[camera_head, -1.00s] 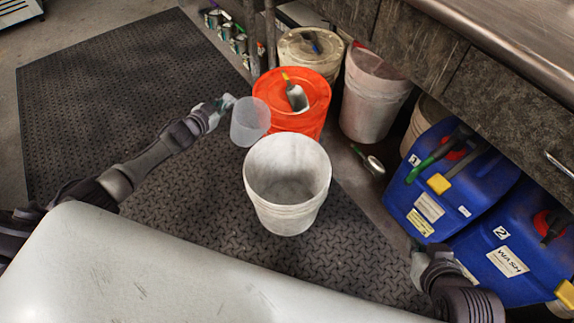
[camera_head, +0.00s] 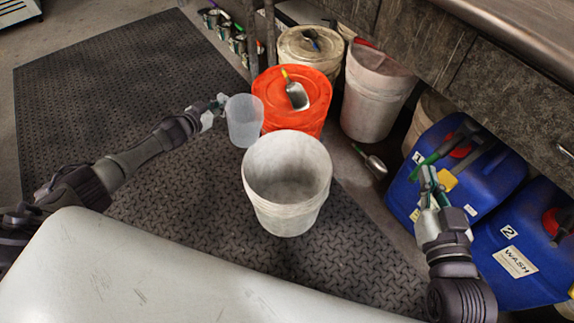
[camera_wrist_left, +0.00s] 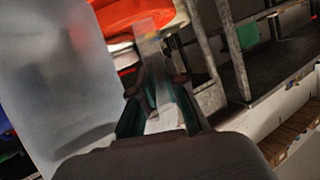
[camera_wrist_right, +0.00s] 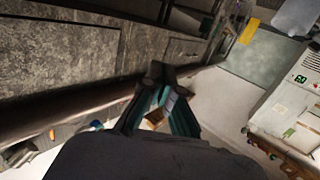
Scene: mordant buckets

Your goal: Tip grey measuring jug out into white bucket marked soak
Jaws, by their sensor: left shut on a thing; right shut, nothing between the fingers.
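The grey measuring jug (camera_head: 244,121) is translucent and stands roughly upright in the air, left of the orange bucket and behind the white bucket's left rim. My left gripper (camera_head: 217,105) is shut on its left side. The jug (camera_wrist_left: 55,75) fills the left of the left wrist view, beside the fingers (camera_wrist_left: 158,90). Its contents cannot be made out. The open white bucket (camera_head: 288,210) stands on the mat; its inside looks empty and no soak mark shows. My right gripper (camera_head: 427,178) is shut and empty, in front of the blue containers; it also shows in the right wrist view (camera_wrist_right: 165,98).
An orange lidded bucket (camera_head: 272,88) with a scoop (camera_head: 296,95) on it stands just behind the white bucket. Blue containers (camera_head: 515,262) stand under the counter (camera_head: 500,40). The mat (camera_head: 100,90) is clear at left.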

